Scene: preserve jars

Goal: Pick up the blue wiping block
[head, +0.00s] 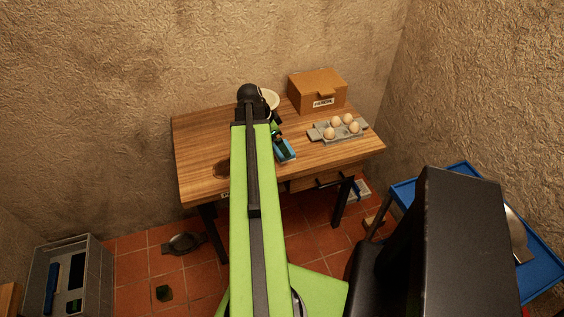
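A small blue block (285,154), likely the wiping block, lies on the wooden table (200,140) just right of my green arm. My gripper (279,138) shows as dark and green parts at the block's far end, partly hidden by my own arm. It looks very close to the block or over it. I cannot tell whether it touches the block or whether its fingers are open or shut.
A cardboard box (318,92) and a grey egg tray (318,132) with several eggs stand on the table's right half. A pale bowl (271,98) is behind my arm. A grey crate (95,275) and a dark pan (184,243) are on the floor. A blue-topped surface (540,275) is at right.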

